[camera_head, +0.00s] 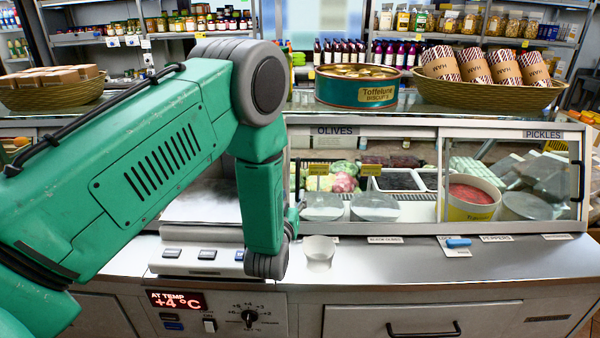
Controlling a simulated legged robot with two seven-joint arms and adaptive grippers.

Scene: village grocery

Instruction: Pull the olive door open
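The olive door (400,155) is a framed glass panel labelled "OLIVES" on the left part of the display case. It appears closed, with its right edge meeting the "PICKLES" door (540,160), which has a dark vertical handle at its right end. My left arm reaches in from the left and bends down in front of the olive door's left edge. My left gripper (296,215) is mostly hidden behind my own wrist, beside that edge. A thin dark upright shows just above it, possibly the door's handle. I cannot tell whether the fingers touch it. My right gripper is out of view.
A white cup (319,253) stands on the steel counter (400,268) close to my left wrist. A blue-tipped item (458,243) lies further right. A biscuit tin (357,88) and baskets stand on the case top. The counter's middle and right are mostly clear.

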